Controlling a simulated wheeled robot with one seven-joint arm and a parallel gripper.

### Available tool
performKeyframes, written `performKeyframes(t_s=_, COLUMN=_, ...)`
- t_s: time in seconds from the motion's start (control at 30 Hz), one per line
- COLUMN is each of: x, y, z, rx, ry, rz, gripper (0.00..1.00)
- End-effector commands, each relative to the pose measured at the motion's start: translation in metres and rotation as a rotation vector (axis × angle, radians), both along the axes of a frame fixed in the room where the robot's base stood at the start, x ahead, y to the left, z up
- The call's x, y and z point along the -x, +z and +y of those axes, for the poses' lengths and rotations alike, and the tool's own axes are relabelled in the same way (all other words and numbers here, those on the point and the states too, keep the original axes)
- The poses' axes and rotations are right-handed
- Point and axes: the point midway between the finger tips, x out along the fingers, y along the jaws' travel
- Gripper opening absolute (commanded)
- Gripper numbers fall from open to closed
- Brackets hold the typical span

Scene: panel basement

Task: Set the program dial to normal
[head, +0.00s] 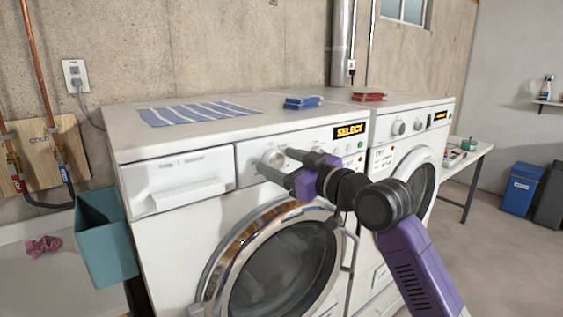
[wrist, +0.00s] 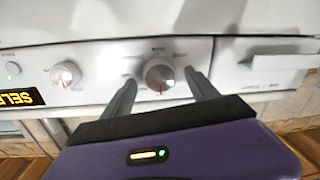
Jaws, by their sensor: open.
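The program dial (head: 272,156) is a round silver-white knob on the front panel of the left washer (head: 165,232). It also shows in the wrist view (wrist: 158,74), with a red mark on its lower part as pictured. My gripper (head: 276,163) is open in front of the panel. In the wrist view its two fingers (wrist: 159,78) stand on either side of the dial, with gaps visible; I cannot tell whether they touch it. The orange display (head: 349,130) reads "SELECT". The printed labels around the dial are too blurred to read.
A second, smaller knob (wrist: 66,74) sits on the same panel, and the detergent drawer (head: 182,182) is beside it. The round door (head: 280,268) is below. A striped cloth (head: 200,113) and blue items (head: 302,102) lie on top. A teal bin (head: 105,240) stands at left.

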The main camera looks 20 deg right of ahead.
Motion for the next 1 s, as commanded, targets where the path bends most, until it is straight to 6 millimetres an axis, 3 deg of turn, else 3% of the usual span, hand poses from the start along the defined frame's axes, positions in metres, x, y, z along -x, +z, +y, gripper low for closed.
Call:
performKeyframes(t_s=0.07, x=0.0001, y=0.0000, z=0.0001, rx=0.000, ry=0.000, rz=0.000, gripper=0.69)
performKeyframes(t_s=0.3, x=0.0003, y=0.0000, z=0.0000, rx=0.000, ry=0.000, rz=0.000, gripper=0.22)
performKeyframes(t_s=0.4, x=0.0004, y=0.0000, z=0.0000, rx=-0.001, ry=0.000, rz=0.000, gripper=0.07)
performKeyframes(t_s=0.73, x=0.0005, y=-0.0003, z=0.0007, rx=-0.063, ry=0.002, rz=0.021, gripper=0.07)
performKeyframes(t_s=1.0, x=0.0003, y=0.0004, z=0.0008, rx=-0.241, ry=0.003, rz=0.079, gripper=0.07)
